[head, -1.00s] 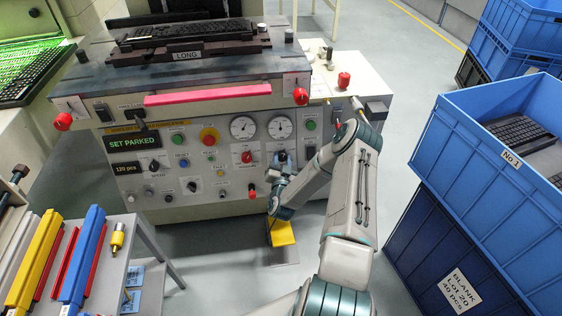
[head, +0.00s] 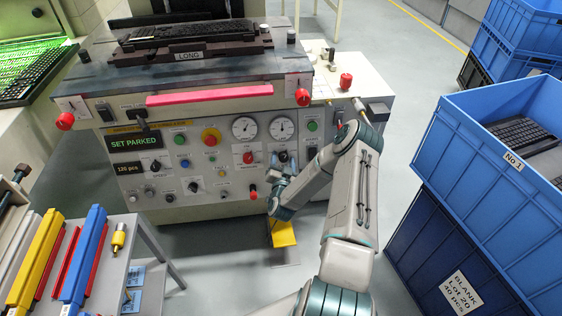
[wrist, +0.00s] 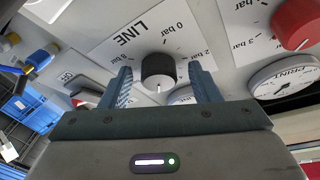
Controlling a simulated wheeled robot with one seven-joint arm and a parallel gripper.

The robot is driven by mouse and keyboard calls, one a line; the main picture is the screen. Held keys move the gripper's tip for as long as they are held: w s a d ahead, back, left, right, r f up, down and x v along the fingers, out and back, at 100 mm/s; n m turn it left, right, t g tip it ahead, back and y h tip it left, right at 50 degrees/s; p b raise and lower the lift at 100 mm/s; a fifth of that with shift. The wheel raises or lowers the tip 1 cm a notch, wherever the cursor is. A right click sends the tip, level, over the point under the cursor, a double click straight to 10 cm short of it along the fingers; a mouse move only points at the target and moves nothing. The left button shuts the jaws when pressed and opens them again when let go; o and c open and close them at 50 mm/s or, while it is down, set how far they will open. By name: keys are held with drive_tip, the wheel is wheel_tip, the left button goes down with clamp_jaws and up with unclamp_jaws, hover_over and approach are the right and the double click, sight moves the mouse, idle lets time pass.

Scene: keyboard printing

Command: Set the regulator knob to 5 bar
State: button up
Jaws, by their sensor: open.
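In the wrist view a black round knob (wrist: 158,72) with a white mark sits on a white plate labelled LINE, with 0, 2 and 8 bar printed around it. My gripper (wrist: 160,78) is open, with one finger on each side of the knob and gaps visible between. In the head view my gripper (head: 284,161) is at the panel below the right gauge (head: 282,127) and covers the knob.
A red knob (wrist: 298,24) with its own bar scale is close to the right finger; it also shows in the head view (head: 248,158). A left gauge (head: 244,127) and several buttons surround it. Blue crates (head: 480,160) stand right of my arm.

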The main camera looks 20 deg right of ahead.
drive_tip(key=v, duration=1.3)
drive_tip(key=shift+s+p, duration=0.35)
drive_tip(key=shift+a, duration=0.15)
idle(2.0)
